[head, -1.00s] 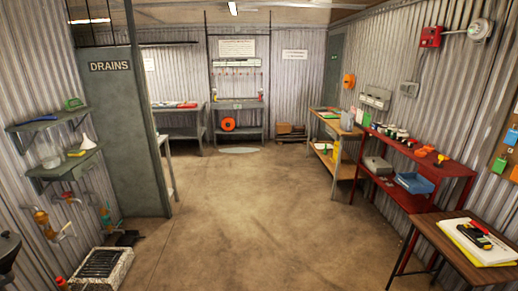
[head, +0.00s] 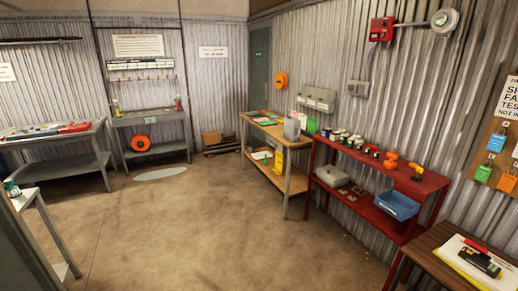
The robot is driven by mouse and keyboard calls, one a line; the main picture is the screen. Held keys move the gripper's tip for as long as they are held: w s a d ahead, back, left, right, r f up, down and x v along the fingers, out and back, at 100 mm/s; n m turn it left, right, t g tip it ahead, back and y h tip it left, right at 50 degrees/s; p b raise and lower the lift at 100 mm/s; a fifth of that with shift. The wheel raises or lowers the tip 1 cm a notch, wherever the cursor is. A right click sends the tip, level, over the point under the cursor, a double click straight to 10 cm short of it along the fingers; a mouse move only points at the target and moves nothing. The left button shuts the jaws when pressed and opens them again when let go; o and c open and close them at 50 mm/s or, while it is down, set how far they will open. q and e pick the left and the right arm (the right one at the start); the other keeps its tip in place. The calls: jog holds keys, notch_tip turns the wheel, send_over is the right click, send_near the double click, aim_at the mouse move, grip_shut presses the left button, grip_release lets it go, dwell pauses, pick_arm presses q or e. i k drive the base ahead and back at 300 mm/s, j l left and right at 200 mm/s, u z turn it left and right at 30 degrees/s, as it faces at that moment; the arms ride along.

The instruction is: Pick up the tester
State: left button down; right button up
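A small black device with yellow parts (head: 480,262) lies on white and yellow papers (head: 452,255) on the brown wooden table (head: 425,243) at the lower right. It looks like a hand-held tester, but it is too small to be sure. A red, pen-like thing (head: 474,245) lies beside it. Neither of my grippers is in view.
A red shelf unit (head: 385,208) with a blue bin (head: 394,204) and small parts stands along the right wall. A wooden bench (head: 270,133) stands beyond it. Grey benches (head: 60,136) are at the left and back. The middle floor (head: 200,225) is clear.

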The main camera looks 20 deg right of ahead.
aim_at(481, 261)
jog(key=i+l+z, duration=0.1)
jog(key=i+z, duration=0.2)
jog(key=z, duration=0.2)
jog(key=i+z, duration=0.45)
jog(key=i+j+z, duration=0.1)
jog(key=z, duration=0.4)
jog(key=i+j, duration=0.05)
jog(key=i, duration=0.05)
